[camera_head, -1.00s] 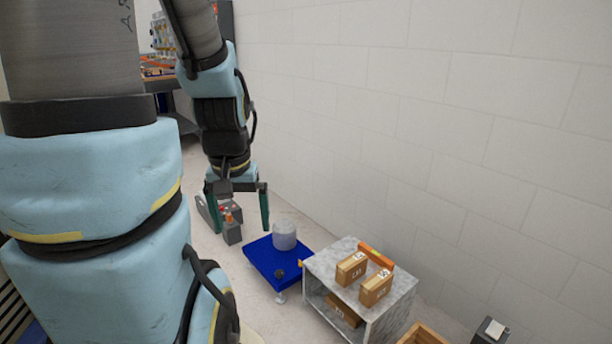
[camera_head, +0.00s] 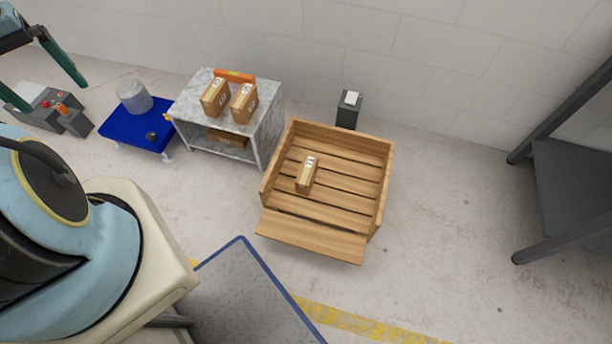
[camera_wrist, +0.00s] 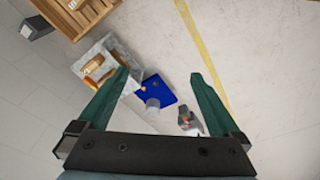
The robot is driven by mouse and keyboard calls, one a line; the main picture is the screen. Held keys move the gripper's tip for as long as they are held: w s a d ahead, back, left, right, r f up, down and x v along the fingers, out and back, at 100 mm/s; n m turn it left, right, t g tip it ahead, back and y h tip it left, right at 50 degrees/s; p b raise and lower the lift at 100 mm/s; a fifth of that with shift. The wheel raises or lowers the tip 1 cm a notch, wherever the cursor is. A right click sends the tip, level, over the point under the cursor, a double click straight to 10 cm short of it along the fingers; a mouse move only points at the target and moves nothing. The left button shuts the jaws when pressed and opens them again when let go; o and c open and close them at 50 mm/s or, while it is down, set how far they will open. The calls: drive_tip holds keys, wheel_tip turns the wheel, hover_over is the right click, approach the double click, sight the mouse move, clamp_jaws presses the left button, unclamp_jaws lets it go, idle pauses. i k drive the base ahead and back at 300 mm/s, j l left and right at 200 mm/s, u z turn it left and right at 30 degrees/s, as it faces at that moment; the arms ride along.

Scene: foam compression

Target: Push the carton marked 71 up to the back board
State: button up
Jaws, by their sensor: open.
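Two brown cartons stand upright on the marble-topped shelf unit, a left one (camera_head: 214,97) and a right one (camera_head: 244,103). A third carton (camera_head: 226,137) is on its lower shelf, and a fourth carton (camera_head: 307,174) stands in the open-fronted wooden crate (camera_head: 325,250). Their marks are too small to read, so I cannot tell which is 71. The crate's back board (camera_head: 340,133) is behind the fourth carton, with a gap between. My gripper (camera_head: 55,97) is open and empty at the far left, away from all cartons. In the wrist view my gripper (camera_wrist: 160,73) has its jaws wide apart.
An orange bar (camera_head: 234,76) lies along the shelf top's back edge. A blue platform (camera_head: 130,133) with a grey cylinder (camera_head: 134,97) is left of the shelf. A dark post (camera_head: 348,112) stands behind the crate, a dark rack (camera_head: 570,190) at right. Floor between crate and rack is clear.

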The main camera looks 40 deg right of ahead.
sight(305, 180)
drive_tip(key=i+j, duration=0.2)
drive_tip(key=i, duration=0.2)
drive_tip(key=i+j+z, duration=0.15)
drive_tip(key=i, duration=0.3)
drive_tip(key=i+j, duration=0.25)
drive_tip(key=i, duration=0.15)
drive_tip(key=i+z, duration=0.1)
drive_tip(key=z, duration=1.4)
